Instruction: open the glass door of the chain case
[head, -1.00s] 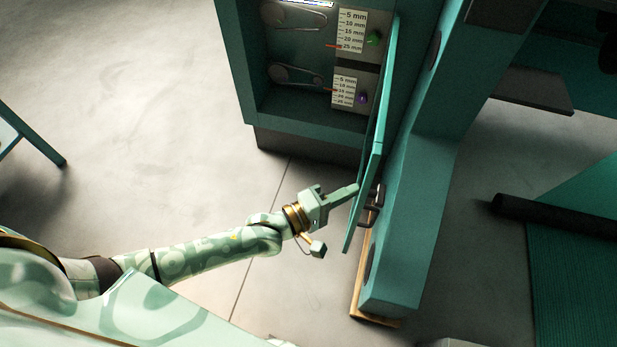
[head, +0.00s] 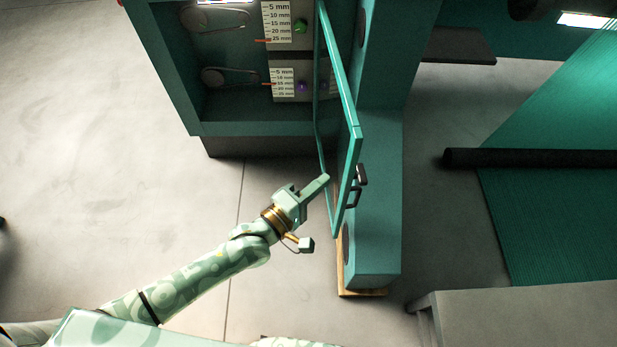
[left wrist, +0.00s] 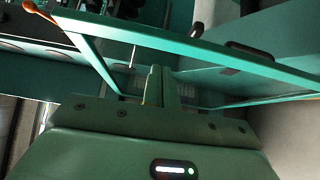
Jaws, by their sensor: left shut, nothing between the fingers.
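The chain case (head: 196,128) is a teal cabinet at the top of the head view, with chains and millimetre scales inside. Its glass door (head: 354,150) has a teal frame and stands swung wide open, sticking out from the case's right side. A dark handle (head: 357,186) is on the door's right face. My left gripper (head: 325,180) is shut and empty, its fingertips close to the door's left face near the free end; I cannot tell whether they touch. The door frame (left wrist: 185,46) also crosses the left wrist view beyond the fingers. My right gripper is not in view.
A teal machine post (head: 378,215) on a wooden block (head: 362,292) stands right behind the door. A dark roller (head: 530,158) and green netting (head: 520,220) lie further right. A grey table (head: 520,312) is at the lower right. The floor left of the case is clear.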

